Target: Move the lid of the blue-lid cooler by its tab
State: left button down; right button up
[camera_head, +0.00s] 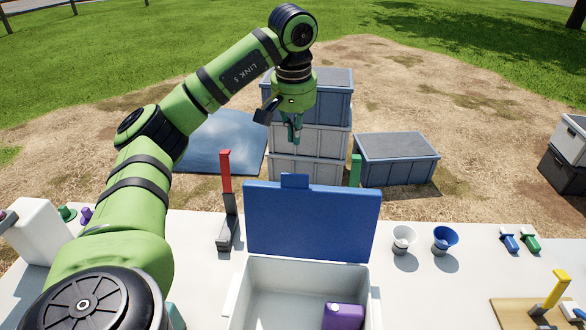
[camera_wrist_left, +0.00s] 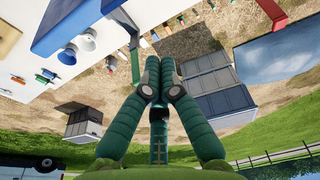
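The cooler (camera_head: 236,300) is a white box at the table's front middle. Its blue lid (camera_head: 312,222) stands raised at the back edge, so the box is open. The blue tab (camera_head: 294,181) sticks up from the lid's top edge. My left gripper (camera_head: 294,142) hangs fingers-down above the tab in the head view, apart from it. Its fingers come together at the tips, with nothing seen between them; they also fill the middle of the left wrist view (camera_wrist_left: 163,62). Part of the blue lid shows at that view's top left (camera_wrist_left: 75,18). My right gripper is not in view.
A purple container (camera_head: 343,316) lies inside the cooler. A red-handled tool (camera_head: 226,185) stands left of the lid; a white cup (camera_head: 403,239) and a blue cup (camera_head: 445,239) stand right. Stacked crates (camera_head: 325,140) and a grey crate (camera_head: 397,158) sit on the ground behind the table.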

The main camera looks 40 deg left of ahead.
pick_arm(q)
notch_tip(320, 180, down, 6)
jog(key=s+d+p, duration=0.2)
jog(key=p, duration=0.1)
jog(key=shift+s, duration=0.25)
jog(key=shift+a, duration=0.15)
